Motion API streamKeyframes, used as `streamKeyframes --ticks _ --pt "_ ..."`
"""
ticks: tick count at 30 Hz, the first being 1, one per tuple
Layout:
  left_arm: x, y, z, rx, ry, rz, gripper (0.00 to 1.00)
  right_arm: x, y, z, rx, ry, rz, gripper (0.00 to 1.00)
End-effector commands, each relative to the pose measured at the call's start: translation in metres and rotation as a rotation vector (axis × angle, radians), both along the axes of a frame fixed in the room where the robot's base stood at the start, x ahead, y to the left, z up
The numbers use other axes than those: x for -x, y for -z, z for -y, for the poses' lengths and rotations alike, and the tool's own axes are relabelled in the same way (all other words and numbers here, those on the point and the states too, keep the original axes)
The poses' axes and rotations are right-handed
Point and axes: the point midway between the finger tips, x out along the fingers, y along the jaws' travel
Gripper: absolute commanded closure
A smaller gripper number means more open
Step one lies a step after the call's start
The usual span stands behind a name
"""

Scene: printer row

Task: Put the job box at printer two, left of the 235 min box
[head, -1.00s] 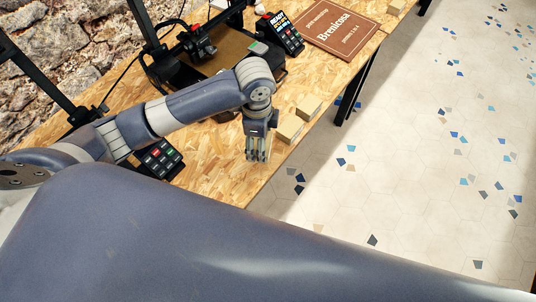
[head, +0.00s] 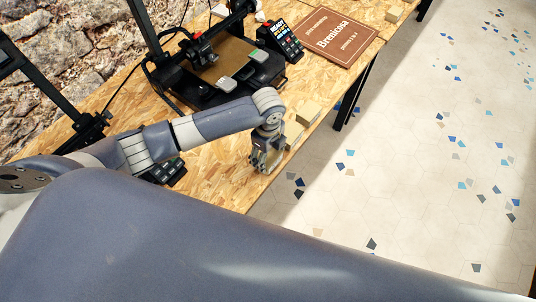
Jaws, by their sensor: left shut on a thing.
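My left gripper (head: 265,160) is low over the front edge of the wooden table, fingers pointing down. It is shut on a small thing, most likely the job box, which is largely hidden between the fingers. Two small tan boxes stand just beyond it along the table edge: a nearer one (head: 293,133) close beside the gripper and a farther one (head: 308,113). Their labels are too small to read, so I cannot tell which is the 235 min box. My right gripper is not in view.
A black printer (head: 217,75) with a tan bed and grey parts stands behind my arm, its READY screen (head: 281,38) to the right. A brown Brenicosa sign (head: 340,35) lies farther along the table (head: 225,193). A keypad (head: 165,172) is partly hidden by my arm.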

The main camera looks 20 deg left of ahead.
Motion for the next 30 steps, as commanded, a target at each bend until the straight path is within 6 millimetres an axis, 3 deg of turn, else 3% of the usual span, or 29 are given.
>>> streamKeyframes --ticks 4,15,16,18,30 --pt "0.000 0.015 0.000 -0.001 -0.001 0.000 0.61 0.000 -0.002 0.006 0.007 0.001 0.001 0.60" --pt "0.000 0.019 0.000 -0.001 -0.001 0.001 0.61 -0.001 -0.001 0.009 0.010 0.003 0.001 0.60" --pt "0.000 0.019 0.000 -0.001 0.000 0.001 0.29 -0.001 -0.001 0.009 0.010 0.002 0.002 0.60" --pt "0.000 0.019 0.000 -0.001 0.000 0.001 0.14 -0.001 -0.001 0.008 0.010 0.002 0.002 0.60" --pt "0.000 0.017 0.000 -0.001 -0.001 0.001 0.14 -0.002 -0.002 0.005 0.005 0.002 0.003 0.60"
